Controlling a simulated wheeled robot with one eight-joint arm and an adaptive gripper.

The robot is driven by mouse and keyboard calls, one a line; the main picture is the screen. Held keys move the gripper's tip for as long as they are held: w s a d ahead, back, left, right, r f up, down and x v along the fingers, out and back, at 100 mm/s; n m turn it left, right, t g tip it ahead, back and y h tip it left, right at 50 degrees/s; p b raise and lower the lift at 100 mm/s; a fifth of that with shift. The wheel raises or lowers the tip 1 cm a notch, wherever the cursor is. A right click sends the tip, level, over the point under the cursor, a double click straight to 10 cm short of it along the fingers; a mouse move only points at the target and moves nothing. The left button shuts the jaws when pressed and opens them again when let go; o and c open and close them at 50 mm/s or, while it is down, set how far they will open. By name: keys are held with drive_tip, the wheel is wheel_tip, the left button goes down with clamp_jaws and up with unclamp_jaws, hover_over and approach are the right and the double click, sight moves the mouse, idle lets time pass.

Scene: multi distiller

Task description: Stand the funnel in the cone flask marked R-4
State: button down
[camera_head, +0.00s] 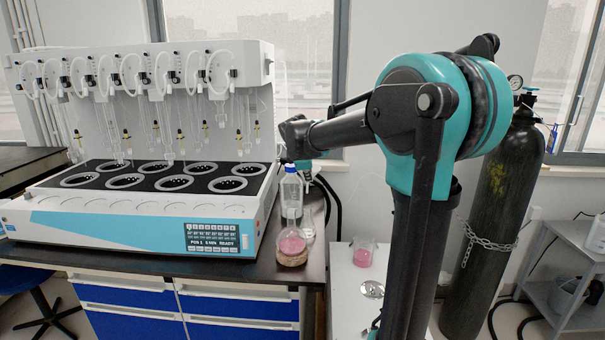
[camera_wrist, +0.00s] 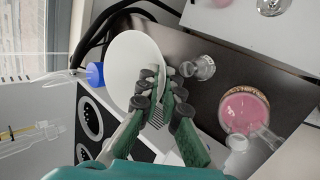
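In the wrist view a white round piece, the funnel (camera_wrist: 128,58), lies against my gripper (camera_wrist: 162,88). My green fingers are close together at its right edge and appear shut on it. Its stem is not visible. A flask with pink contents (camera_wrist: 243,106) stands on the dark bench to the right, apart from the funnel. In the head view this pink flask (camera_head: 291,244) sits on a cork ring at the bench's right end. I cannot read any R-4 mark. My gripper is not clearly visible in the head view.
A small clear flask (camera_wrist: 204,67) stands near the pink flask. A blue-capped bottle (camera_head: 291,190) stands behind them. The large distiller (camera_head: 140,225) fills the bench to the left. Another pink vessel (camera_head: 362,256) stands on the lower white table. A gas cylinder (camera_head: 490,220) stands at right.

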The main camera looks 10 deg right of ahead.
drive_tip(key=shift+a+f, duration=0.1)
drive_tip(key=shift+f, duration=0.05)
wheel_tip(320, 180, down, 5)
drive_tip(key=shift+r, duration=0.1)
idle(0.4)
drive_tip(key=shift+s, duration=0.15)
idle(0.9)
drive_tip(key=shift+f, duration=2.8)
idle(1.2)
drive_tip(key=c, duration=1.6)
unclamp_jaws()
drive_tip(key=shift+c, duration=0.2)
